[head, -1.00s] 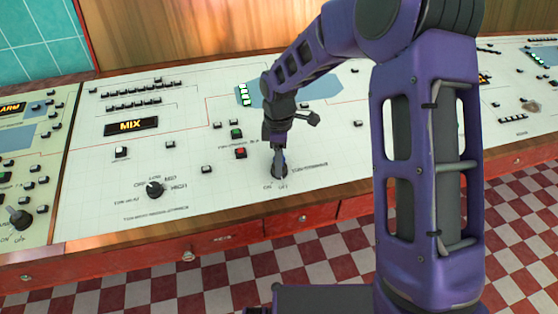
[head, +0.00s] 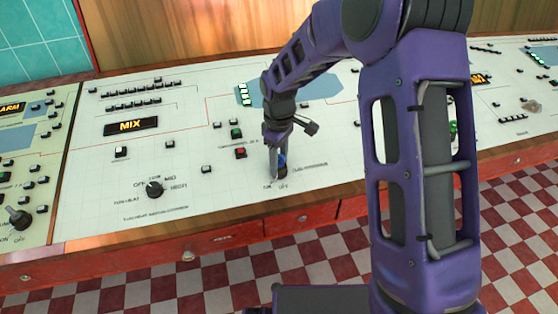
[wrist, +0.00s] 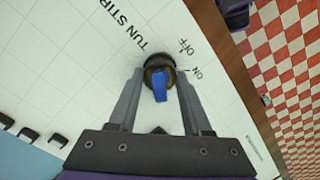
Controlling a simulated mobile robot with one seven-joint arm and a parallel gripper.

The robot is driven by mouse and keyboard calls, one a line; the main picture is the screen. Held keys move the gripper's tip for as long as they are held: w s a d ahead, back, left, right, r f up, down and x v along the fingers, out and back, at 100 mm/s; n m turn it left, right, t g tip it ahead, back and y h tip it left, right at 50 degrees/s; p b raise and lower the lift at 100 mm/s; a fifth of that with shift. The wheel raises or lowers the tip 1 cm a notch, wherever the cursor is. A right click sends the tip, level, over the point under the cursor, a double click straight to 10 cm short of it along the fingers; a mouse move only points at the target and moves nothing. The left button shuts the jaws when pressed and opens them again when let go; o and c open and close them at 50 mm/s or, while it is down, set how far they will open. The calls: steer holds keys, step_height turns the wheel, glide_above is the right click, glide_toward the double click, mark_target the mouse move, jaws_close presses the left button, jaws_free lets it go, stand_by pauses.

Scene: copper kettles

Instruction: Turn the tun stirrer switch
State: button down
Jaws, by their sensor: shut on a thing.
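The tun stirrer switch is a dark round knob with a blue grip (wrist: 160,85), set in the pale console panel. In the wrist view it sits between my fingers, beside the printed words "TUN STIR…", "ON" and "OFF". In the head view a little of the blue grip (head: 283,160) shows behind my fingers. My gripper (head: 276,172) points down at the panel and is shut on the switch; its two fingers also show in the wrist view (wrist: 159,78). Which mark the switch points to is hard to tell.
A black rotary knob (head: 155,188) marked OFF, MID and HIGH stands to the left. A red button (head: 240,153) and a green button (head: 236,133) are close behind my gripper. The console's red wooden front (head: 130,262) has drawers, with checkered floor beyond.

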steer(key=shift+m, duration=1.1)
steer(key=shift+r+m, duration=0.1)
steer(key=shift+m, duration=0.5)
steer(key=c, duration=0.6)
jaws_free()
step_height(320, 180, up, 17)
steer(key=p, duration=0.2)
steer(key=shift+r, duration=0.2)
steer(key=shift+w, duration=0.1)
